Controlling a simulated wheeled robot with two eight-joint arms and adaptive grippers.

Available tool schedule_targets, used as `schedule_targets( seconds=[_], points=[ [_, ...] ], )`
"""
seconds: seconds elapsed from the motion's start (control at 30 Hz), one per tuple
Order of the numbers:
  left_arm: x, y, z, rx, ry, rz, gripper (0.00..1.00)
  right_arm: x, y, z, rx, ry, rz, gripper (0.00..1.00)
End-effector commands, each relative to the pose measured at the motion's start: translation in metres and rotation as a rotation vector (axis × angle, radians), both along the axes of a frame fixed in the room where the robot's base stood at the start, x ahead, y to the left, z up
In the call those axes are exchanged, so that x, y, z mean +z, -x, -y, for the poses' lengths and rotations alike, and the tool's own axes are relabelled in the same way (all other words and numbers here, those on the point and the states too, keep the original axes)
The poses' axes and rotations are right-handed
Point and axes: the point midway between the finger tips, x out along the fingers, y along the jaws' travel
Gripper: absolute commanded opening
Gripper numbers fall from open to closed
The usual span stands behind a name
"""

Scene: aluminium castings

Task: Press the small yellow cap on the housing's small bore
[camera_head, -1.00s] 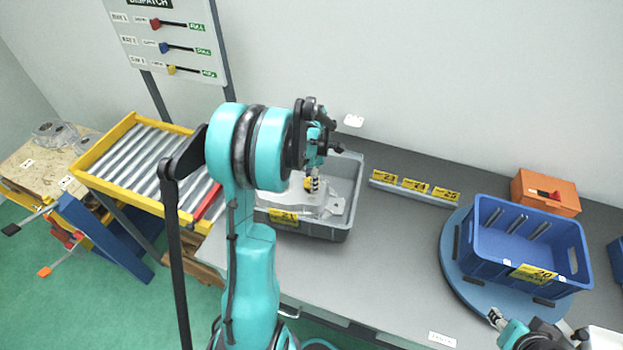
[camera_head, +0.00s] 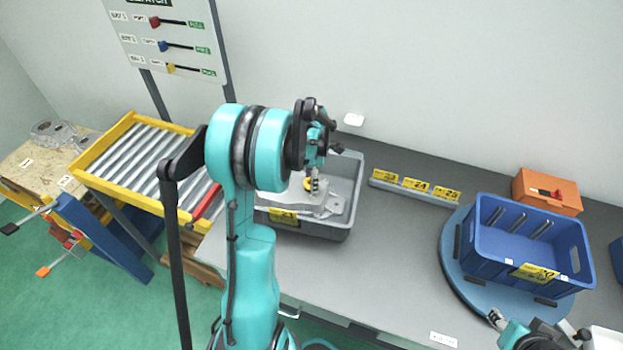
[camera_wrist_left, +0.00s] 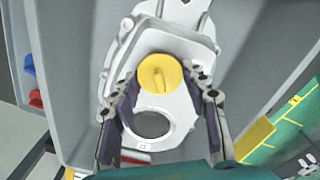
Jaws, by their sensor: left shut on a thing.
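The grey metal housing (camera_head: 325,206) lies in the grey crate (camera_head: 341,233); it also shows in the left wrist view (camera_wrist_left: 125,62). My left gripper (camera_head: 313,186) points down over the housing. In the left wrist view its two fingers (camera_wrist_left: 160,84) are shut on the small round yellow cap (camera_wrist_left: 160,73). The cap also shows beside the fingertips in the head view (camera_head: 307,184). A dark round bore (camera_wrist_left: 152,124) is open below the cap in the wrist picture. The small bore is not seen; whether the cap touches the housing cannot be told. My right gripper (camera_head: 496,317) is at the lower right, apart from everything.
A blue crate (camera_head: 525,262) stands on a round blue turntable (camera_head: 463,287) at the right. An orange box (camera_head: 546,192) and a rail of yellow number tags (camera_head: 414,188) are at the back. A yellow-framed roller conveyor (camera_head: 92,158) is at the left. The middle of the grey table is clear.

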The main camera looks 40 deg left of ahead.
Motion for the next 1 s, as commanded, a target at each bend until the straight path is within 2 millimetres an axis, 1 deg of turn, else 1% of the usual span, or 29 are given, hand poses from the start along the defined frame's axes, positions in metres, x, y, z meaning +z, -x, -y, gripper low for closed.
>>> schedule_targets(
  seconds=[0.37, 0.4, 0.47, 0.5, 0.83, 0.93, 1.0],
  points=[
    [-0.01, 0.0, 0.0, 0.0, 0.0, 0.0, 0.32, -0.009, 0.0, 0.0, 0.0, 0.0, 0.0, 0.4],
    [-0.011, 0.0, 0.0, 0.0, 0.0, 0.0, 0.47, -0.009, 0.0, 0.0, 0.0, 0.0, 0.0, 0.4],
    [-0.01, 0.0, 0.0, 0.0, 0.0, 0.0, 0.63, -0.008, 0.0, 0.0, 0.0, 0.0, 0.0, 0.4],
    [-0.01, 0.0, 0.0, 0.0, 0.0, 0.0, 0.69, -0.008, 0.0, 0.0, 0.0, 0.0, 0.0, 0.4],
    [-0.008, 0.0, 0.0, 0.0, 0.0, 0.0, 0.69, -0.008, 0.0, 0.0, 0.0, 0.0, 0.0, 0.4],
    [0.002, 0.0, 0.0, 0.0, 0.0, 0.0, 0.69, -0.008, 0.0, 0.0, 0.0, 0.0, 0.0, 0.4],
    [0.013, 0.0, 0.0, 0.0, 0.0, 0.0, 0.69, -0.008, 0.0, 0.0, 0.0, 0.0, 0.0, 0.4]
  ],
)
